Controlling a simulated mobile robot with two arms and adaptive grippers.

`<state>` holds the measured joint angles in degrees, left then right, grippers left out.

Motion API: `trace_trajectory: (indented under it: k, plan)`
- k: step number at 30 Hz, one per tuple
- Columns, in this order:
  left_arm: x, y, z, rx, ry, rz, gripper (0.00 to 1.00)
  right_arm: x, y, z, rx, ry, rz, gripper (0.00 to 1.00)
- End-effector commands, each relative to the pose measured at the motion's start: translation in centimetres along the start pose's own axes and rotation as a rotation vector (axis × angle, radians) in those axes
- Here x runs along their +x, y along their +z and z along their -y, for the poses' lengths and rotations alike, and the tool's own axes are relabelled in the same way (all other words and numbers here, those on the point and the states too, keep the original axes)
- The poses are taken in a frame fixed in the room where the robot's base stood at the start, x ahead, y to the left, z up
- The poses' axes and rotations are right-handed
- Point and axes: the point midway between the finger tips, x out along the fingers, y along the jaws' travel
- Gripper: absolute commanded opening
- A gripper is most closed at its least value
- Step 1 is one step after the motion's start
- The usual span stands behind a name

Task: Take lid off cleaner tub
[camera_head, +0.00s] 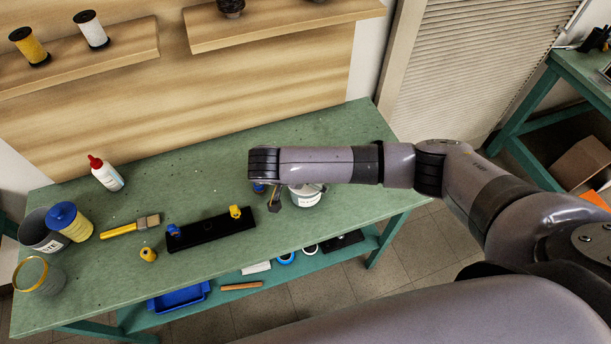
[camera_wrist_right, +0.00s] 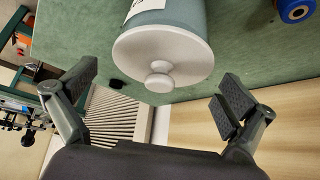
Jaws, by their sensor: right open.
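The cleaner tub (camera_head: 306,197) is a grey-white tub with a label, on the green bench, partly hidden by my right arm in the head view. In the right wrist view the tub (camera_wrist_right: 172,13) wears its pale round lid (camera_wrist_right: 190,52), with a round knob (camera_wrist_right: 159,82) in the middle. My right gripper (camera_wrist_right: 155,98) is open, with its fingers apart on either side of the lid and knob. I see no finger touching the lid. In the head view only part of the right gripper (camera_head: 274,201) shows, beside the tub. My left gripper is out of view.
A black holder (camera_head: 211,233) with yellow and blue pieces lies left of the tub. The back right of the bench is clear.

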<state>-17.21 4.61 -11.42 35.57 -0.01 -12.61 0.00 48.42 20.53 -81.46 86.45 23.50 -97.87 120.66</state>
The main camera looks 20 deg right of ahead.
Motion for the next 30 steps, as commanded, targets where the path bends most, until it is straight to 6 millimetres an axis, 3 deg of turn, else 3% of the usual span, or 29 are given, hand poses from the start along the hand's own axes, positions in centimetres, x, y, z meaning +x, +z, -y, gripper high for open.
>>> trace_trajectory:
  k: [2, 18, 24, 30]
  plan:
    - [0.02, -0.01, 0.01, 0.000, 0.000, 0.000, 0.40, -0.01, 0.02, 0.00, 0.000, 0.000, 0.000, 0.99]
    - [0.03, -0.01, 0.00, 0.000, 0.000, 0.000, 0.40, 0.03, 0.06, -0.10, -0.002, 0.003, 0.000, 0.64]
    - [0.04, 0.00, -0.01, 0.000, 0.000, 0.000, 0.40, 0.13, 0.13, -0.22, -0.003, 0.006, 0.001, 0.57]
    - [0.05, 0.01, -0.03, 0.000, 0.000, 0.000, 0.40, 0.16, 0.16, -0.25, -0.003, 0.007, 0.001, 0.57]
